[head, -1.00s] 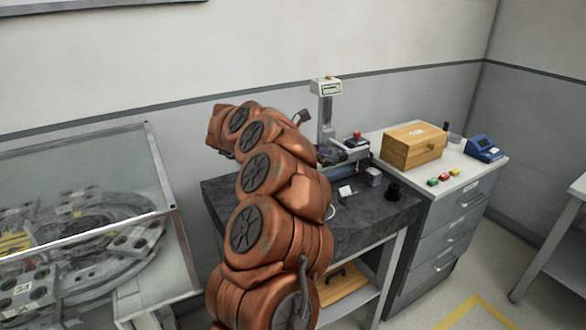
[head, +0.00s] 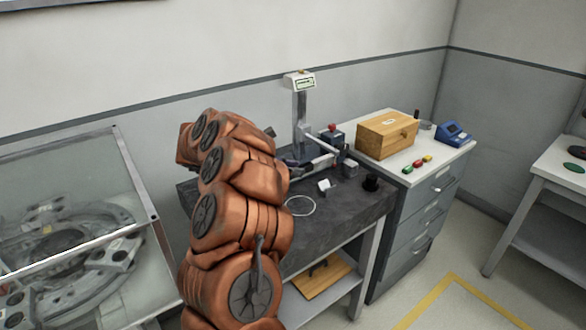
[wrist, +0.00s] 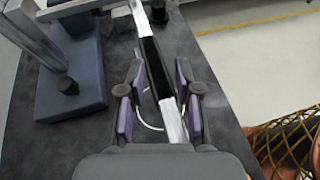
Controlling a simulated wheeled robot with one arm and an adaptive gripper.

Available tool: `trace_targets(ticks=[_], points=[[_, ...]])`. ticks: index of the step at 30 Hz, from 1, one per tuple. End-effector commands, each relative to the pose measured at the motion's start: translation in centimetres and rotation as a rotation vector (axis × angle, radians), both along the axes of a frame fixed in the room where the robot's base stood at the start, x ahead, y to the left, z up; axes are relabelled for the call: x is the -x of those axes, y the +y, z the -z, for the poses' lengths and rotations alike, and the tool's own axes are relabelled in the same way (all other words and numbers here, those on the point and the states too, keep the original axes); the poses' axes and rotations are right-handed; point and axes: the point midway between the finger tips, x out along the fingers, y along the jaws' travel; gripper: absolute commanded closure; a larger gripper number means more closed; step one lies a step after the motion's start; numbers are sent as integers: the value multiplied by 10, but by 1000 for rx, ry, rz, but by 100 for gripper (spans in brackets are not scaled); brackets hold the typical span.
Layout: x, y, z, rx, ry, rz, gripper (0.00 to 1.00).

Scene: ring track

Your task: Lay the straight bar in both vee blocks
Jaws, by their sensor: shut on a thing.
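In the wrist view my gripper (wrist: 159,64) has its purple finger pads on either side of a long narrow bar (wrist: 172,119). The bar is silver with a dark stretch, and it runs away from the palm above the dark table. In the head view my gripper (head: 288,165) is mostly hidden behind my arm, over the back of the table. A grey block (head: 350,168) and a small white-faced block (head: 323,186) stand on the table. I cannot tell for sure which blocks are the vee blocks.
The dark table (head: 340,210) carries a height gauge (head: 300,112) at the back and a black cylinder (head: 371,183). A white ring (head: 300,205) lies near its middle. A drawer cabinet with a wooden box (head: 387,135) stands right. A glass-covered ring track (head: 75,235) is left.

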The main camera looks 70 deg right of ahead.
Motion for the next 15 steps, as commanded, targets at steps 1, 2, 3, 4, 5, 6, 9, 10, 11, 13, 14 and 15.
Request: trace_targets(ticks=[1,2,3,4,5,6,9,10,11,13,14,15], points=[[0,0,1,1,3,1,100],[0,0,3,0,2,1,100],[1,0,4,1,2,1,100],[1,0,6,1,2,1,100],[1,0,7,2,1,1,100],[1,0,8,1,2,1,100],[1,-1,13,0,3,0,100],[1,-1,14,0,3,0,100],[1,-1,16,0,3,0,100],[1,-1,22,-1,4,-1,100],[1,-1,25,-2,5,-1,100],[1,-1,28,-2,3,-2,100]])
